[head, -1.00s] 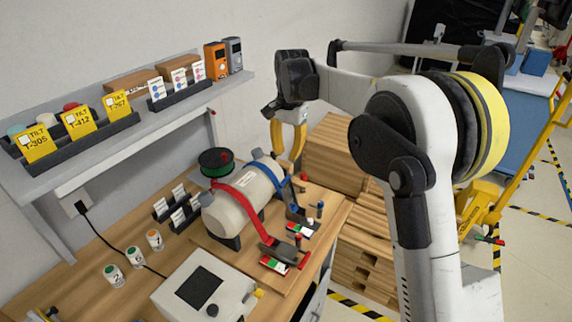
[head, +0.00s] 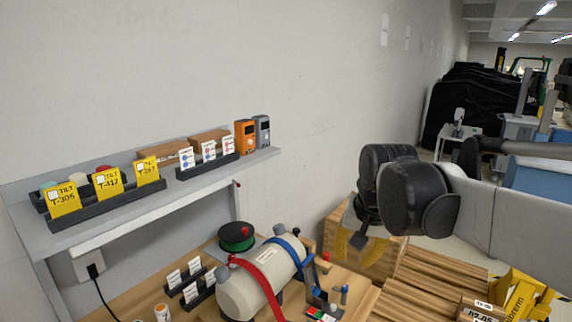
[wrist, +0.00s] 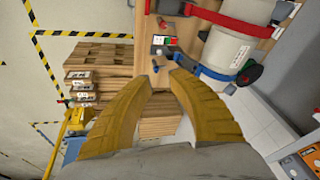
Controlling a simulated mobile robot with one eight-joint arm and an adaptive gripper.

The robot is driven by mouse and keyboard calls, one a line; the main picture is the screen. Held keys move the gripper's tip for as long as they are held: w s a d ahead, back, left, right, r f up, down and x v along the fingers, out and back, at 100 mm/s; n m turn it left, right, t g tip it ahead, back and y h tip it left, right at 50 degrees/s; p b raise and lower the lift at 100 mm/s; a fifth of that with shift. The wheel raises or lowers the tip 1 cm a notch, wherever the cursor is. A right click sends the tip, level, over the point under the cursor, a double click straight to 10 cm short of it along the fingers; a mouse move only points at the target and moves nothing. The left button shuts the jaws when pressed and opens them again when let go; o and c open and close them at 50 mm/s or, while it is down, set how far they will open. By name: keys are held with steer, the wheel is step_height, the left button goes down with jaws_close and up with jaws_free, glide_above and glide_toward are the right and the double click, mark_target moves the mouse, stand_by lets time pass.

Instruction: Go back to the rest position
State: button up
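My gripper (head: 357,246) hangs at the right of the bench in the head view, seen partly behind the black wrist joints. In the wrist view its two yellow fingers (wrist: 160,80) are spread apart with nothing between them, so it is open and empty. The white cylinder (head: 247,292) with a red strap and a blue strap lies on the bench to the left of my gripper. The cylinder also shows in the wrist view (wrist: 225,48), apart from the fingers.
A wall shelf (head: 130,218) holds yellow tilt tags, white cards and orange and grey devices. A green-and-black spool (head: 236,237) stands behind the cylinder. Stacked wooden boxes (head: 425,290) stand at the right. Yellow-black floor tape (wrist: 85,34) marks open floor.

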steer(key=s+d+f+n+t+b, duration=0.1)
steer(key=s+d+f, duration=0.1)
steer(key=s+f, duration=0.3)
steer(key=s+d+f+n+t+b, duration=0.2)
steer(key=s+f, duration=0.4)
steer(key=s, duration=0.6)
steer(key=shift+d+n+h, duration=0.25)
steer(key=shift+n+h, duration=0.05)
steer(key=shift+f, duration=0.1)
stand_by(1.1)
